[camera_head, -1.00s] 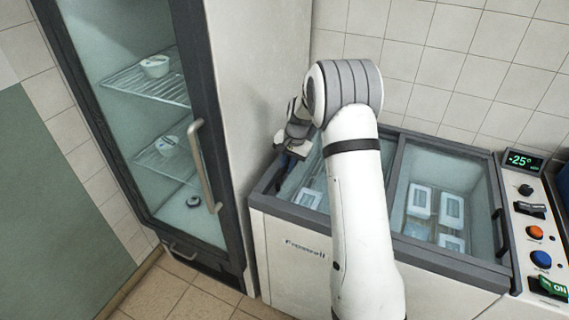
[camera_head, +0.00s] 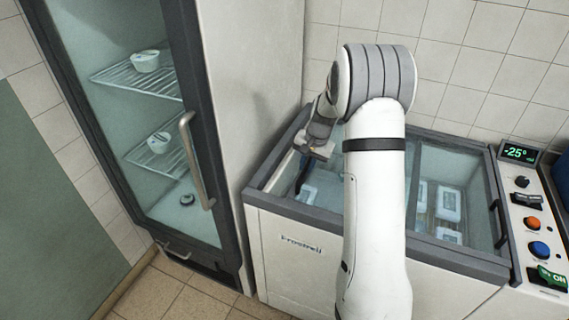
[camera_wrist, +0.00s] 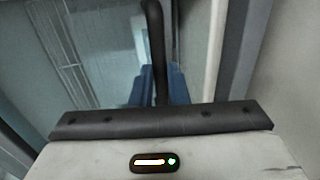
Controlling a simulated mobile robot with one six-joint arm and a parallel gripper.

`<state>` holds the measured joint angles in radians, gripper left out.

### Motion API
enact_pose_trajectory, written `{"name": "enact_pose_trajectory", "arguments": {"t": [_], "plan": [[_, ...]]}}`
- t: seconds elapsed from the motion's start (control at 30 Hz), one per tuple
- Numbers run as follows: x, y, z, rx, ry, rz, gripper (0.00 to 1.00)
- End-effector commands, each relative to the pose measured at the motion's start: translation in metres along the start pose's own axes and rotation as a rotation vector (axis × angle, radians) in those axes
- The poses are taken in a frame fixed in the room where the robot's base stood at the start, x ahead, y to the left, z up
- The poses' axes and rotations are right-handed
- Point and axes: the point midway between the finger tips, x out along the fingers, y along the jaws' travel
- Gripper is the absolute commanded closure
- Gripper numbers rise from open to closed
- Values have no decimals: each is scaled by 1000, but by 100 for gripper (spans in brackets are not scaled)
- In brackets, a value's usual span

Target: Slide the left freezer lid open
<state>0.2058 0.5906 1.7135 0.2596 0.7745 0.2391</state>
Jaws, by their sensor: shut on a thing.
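The chest freezer (camera_head: 283,249) stands in the middle, with two glass lids on top. The left lid (camera_head: 326,186) is partly hidden behind my arm. Its left edge stands a little to the right of the freezer's left rim, with a narrow strip between them. My gripper (camera_head: 305,172) is over the left part of this lid, shut on its dark upright handle. In the wrist view the dark handle (camera_wrist: 155,45) rises between my blue fingertips (camera_wrist: 161,84). The right lid (camera_head: 455,180) has a dark handle (camera_head: 497,223) at its right side.
A tall glass-door fridge (camera_head: 222,150) with a long handle (camera_head: 195,160) stands close on the left. A control panel (camera_head: 538,225) with buttons and a -25° display (camera_head: 520,153) is on the right. White tubs (camera_head: 448,205) lie inside the freezer. A tiled wall is behind.

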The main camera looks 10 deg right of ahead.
Motion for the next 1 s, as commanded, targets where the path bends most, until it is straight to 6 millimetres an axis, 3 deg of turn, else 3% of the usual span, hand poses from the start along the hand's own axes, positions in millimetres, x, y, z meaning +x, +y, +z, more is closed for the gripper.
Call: {"name": "enact_pose_trajectory", "arguments": {"t": [0.03,0.2,0.5,0.7,1.0], "plan": [[-1,21,-1,9,4,0,100],[-13,78,-1,8,4,0,100],[-30,159,-1,6,4,1,100],[-38,189,-1,3,5,1,100],[-42,202,-1,1,5,1,100]]}}
